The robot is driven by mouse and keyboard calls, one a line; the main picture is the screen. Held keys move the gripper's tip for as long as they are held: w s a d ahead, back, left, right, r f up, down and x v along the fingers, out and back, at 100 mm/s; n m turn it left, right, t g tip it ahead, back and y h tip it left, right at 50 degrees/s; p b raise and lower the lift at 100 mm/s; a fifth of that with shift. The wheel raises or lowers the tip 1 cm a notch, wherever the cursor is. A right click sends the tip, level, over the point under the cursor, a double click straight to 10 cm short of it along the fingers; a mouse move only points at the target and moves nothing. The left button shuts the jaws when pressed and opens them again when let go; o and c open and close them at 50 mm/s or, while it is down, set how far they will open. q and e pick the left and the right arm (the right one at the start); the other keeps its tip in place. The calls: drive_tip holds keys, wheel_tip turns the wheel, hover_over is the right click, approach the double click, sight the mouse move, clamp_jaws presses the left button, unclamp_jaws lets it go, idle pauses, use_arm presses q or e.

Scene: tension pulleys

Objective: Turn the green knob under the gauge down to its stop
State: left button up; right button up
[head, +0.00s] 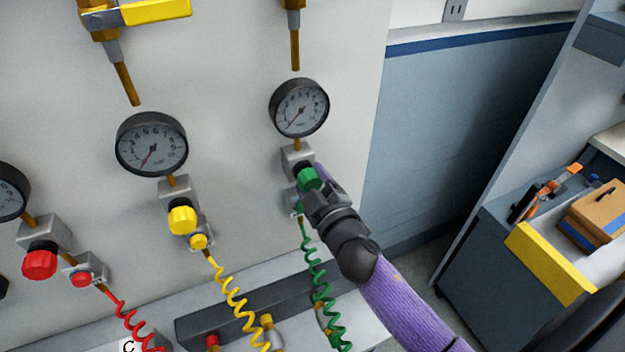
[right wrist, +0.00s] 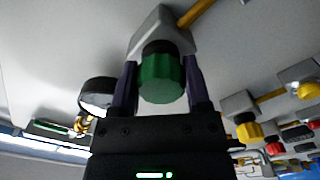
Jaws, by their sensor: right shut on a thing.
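The green knob (head: 308,179) sits on a grey valve block below the right-hand gauge (head: 299,107) on the white panel. The needle of that gauge points to the lower left. My right gripper (head: 317,190) is at the knob and partly covers it in the head view. In the right wrist view the knob (right wrist: 162,78) is between the two fingers of my right gripper (right wrist: 160,85), which is shut on it. The grey block (right wrist: 160,30) stands just behind the knob. My left gripper is not in view.
A green coiled hose (head: 315,270) hangs below the knob. To the left are a yellow knob (head: 182,220) under the middle gauge (head: 151,144) and a red knob (head: 40,264). A cart with an open yellow-fronted drawer (head: 548,262) stands at the right.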

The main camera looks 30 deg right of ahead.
drive_tip(key=shift+n, duration=0.6)
drive_tip(key=o, duration=1.3)
drive_tip(key=shift+s, duration=0.15)
drive_tip(key=s, duration=0.6)
drive_tip(key=s+b, duration=0.1)
drive_tip(key=s, duration=0.2)
drive_tip(key=shift+s+a, duration=0.25)
drive_tip(key=shift+s, duration=0.1)
